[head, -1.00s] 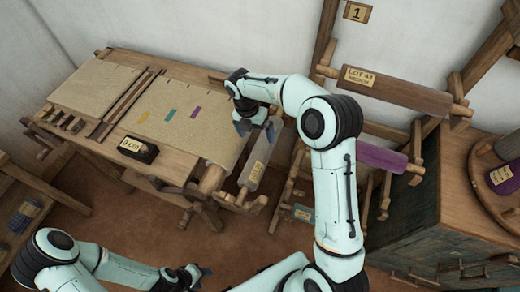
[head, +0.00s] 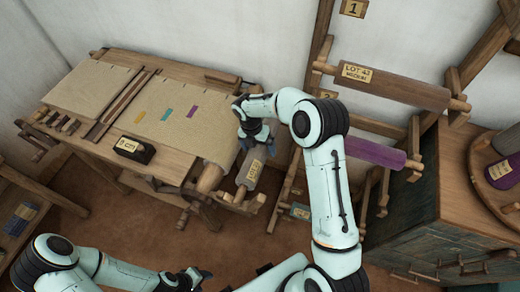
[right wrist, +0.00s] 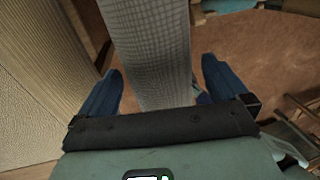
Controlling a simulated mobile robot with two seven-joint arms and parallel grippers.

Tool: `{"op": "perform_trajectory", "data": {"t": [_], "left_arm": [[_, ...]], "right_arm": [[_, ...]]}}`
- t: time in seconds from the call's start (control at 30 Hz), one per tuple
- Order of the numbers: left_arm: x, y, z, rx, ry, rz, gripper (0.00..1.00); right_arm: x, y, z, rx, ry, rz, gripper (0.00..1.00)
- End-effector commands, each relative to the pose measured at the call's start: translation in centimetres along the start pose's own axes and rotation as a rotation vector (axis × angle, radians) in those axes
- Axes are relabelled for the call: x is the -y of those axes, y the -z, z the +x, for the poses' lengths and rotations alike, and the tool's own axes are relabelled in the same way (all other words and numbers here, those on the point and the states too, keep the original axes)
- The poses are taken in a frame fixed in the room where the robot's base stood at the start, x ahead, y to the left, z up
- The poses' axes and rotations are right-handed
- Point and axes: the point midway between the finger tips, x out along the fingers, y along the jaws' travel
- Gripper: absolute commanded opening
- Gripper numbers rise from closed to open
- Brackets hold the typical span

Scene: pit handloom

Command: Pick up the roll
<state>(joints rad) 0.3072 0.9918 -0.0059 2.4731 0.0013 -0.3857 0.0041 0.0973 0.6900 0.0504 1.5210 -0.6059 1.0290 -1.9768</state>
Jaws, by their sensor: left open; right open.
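A pale grey roll (head: 252,168) with a tan label lies at the right end of the loom in the head view, beside the cloth beam. My right gripper (head: 258,138) is at the roll's far end, partly covering it. In the right wrist view the grey woven roll (right wrist: 150,45) runs between the two open blue fingers of the right gripper (right wrist: 161,68), with gaps at both sides. I cannot tell the remaining height between them. My left gripper (head: 197,277) is open and empty at the bottom of the head view, far from the roll.
The loom table (head: 105,150) carries beige cloth (head: 185,135) with coloured patches and a dark labelled box (head: 135,148). To the right, a rack holds a brown roll (head: 395,87) and a purple roll (head: 372,153). A cabinet (head: 430,225) stands at the right.

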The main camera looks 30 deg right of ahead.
Motion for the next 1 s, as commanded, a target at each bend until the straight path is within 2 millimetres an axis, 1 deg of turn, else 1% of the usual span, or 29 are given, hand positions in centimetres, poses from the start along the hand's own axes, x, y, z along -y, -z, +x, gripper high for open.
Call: {"op": "perform_trajectory", "data": {"t": [0.03, 0.07, 0.1, 0.17, 0.2, 0.27, 0.3, 0.53, 0.67, 0.77, 0.87, 1.0], "left_arm": [[0.0, 0.0, 0.0, 0.0, 0.0, 0.0, 0.52], [0.0, 0.0, 0.0, 0.0, 0.0, 0.0, 0.52], [0.0, 0.0, 0.0, 0.0, 0.0, 0.0, 0.52], [0.0, 0.0, 0.0, 0.0, 0.0, 0.0, 0.52], [0.0, 0.0, 0.0, 0.0, 0.0, 0.0, 0.52], [0.0, 0.0, 0.0, 0.0, 0.0, 0.0, 0.52], [0.0, 0.0, 0.0, 0.0, 0.0, 0.0, 0.52], [0.0, 0.0, 0.0, 0.0, 0.0, 0.0, 0.52], [-0.1, 0.1, -0.1, -0.001, 0.0, 0.0, 0.52], [-0.2, 0.2, -0.3, -0.003, -0.001, 0.001, 0.52], [-0.3, 0.4, -0.6, -0.005, -0.002, 0.002, 0.52], [-0.7, 0.8, -1.1, -0.01, -0.004, 0.004, 0.52]], "right_arm": [[0.0, 0.0, 0.0, 0.0, 0.0, 0.0, 0.97], [0.0, 0.0, -0.1, 0.0, 0.0, 0.0, 0.87], [0.0, 0.0, -0.1, 0.0, 0.0, 0.0, 0.74], [0.0, 0.0, -0.1, 0.0, 0.0, 0.0, 0.54], [0.0, 0.0, -0.1, 0.0, 0.0, 0.0, 0.41], [0.0, 0.0, -0.1, 0.0, 0.0, 0.0, 0.22], [-0.1, -0.1, -0.2, 0.002, -0.002, 0.0, 0.14], [0.0, -0.1, -0.3, 0.002, -0.003, 0.0, 0.14], [0.1, -0.1, -1.4, 0.004, -0.004, 0.0, 0.14], [0.4, -0.1, -3.0, 0.005, -0.006, 0.0, 0.14], [0.9, -0.2, -5.4, 0.006, -0.007, 0.001, 0.14], [1.6, -0.2, -9.3, 0.007, -0.009, 0.001, 0.14]]}}
